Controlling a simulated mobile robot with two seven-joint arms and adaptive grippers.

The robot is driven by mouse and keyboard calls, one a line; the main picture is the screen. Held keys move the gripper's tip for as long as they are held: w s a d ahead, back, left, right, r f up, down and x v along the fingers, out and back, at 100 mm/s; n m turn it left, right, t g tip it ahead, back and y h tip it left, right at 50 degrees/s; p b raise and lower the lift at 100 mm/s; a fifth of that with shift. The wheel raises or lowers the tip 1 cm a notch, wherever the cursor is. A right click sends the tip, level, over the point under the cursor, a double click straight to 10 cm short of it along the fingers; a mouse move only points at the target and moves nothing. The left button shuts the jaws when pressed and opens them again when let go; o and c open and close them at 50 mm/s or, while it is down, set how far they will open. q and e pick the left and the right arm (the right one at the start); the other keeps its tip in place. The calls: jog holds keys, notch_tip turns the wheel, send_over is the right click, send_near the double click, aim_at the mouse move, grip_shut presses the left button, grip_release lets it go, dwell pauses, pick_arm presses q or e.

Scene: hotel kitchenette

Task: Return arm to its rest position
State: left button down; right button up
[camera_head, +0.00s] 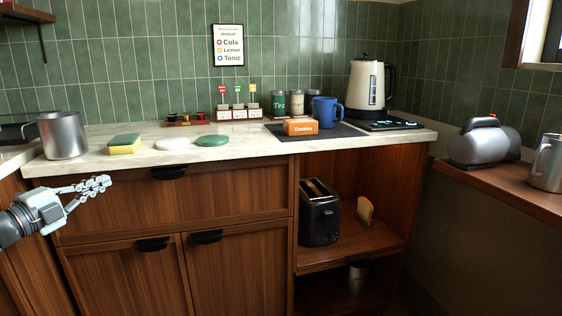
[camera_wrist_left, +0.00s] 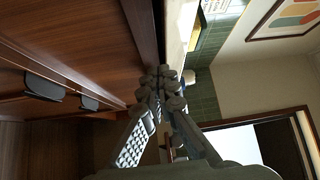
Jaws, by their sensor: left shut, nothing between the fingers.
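My left gripper (camera_head: 96,187) comes in from the left in the head view. It is in front of the wooden drawer front, a little below the counter edge. Its fingers point right, are shut together and hold nothing. In the left wrist view the shut fingertips (camera_wrist_left: 160,80) show at the middle, with the wooden cabinet front to their left. My right gripper is not in view.
The counter (camera_head: 255,146) carries a metal pot (camera_head: 62,136), a sponge (camera_head: 124,144), a blue mug (camera_head: 326,111), an orange box (camera_head: 300,127) and a kettle (camera_head: 366,86). A black toaster (camera_head: 320,219) stands on the open shelf. A wooden ledge (camera_head: 490,189) juts in at right.

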pick_arm(q)
jog(key=s+d+f+n+g+y+p, duration=0.15)
jog(key=s+f+n+y, duration=0.3)
jog(key=f, duration=0.45)
jog(key=s+d+f+n+g+y, duration=0.1)
jog(key=s+d+f+n+y, duration=0.15)
jog(key=f+n, duration=0.5)
jog(key=s+d+f+n+g+y+p, duration=0.1)
jog(key=s+f+n+y, duration=0.3)
jog(key=f, duration=0.6)
jog(key=s+d+f+n+g, duration=0.1)
jog(key=s+d+f+g, duration=0.2)
jog(key=s, duration=0.6)
jog(key=s+d+f+n+g+h, duration=0.1)
jog(key=s+d+f+n+g, duration=0.1)
jog(key=s+f, duration=0.5)
jog(key=s+d+f+n+g+p, duration=0.1)
jog(key=s+d+f+g, duration=0.4)
jog(key=s, duration=0.5)
jog(key=shift+s+d+f+n, duration=0.25)
jog(key=shift+s+d+n, duration=0.1)
jog(key=shift+d, duration=0.1)
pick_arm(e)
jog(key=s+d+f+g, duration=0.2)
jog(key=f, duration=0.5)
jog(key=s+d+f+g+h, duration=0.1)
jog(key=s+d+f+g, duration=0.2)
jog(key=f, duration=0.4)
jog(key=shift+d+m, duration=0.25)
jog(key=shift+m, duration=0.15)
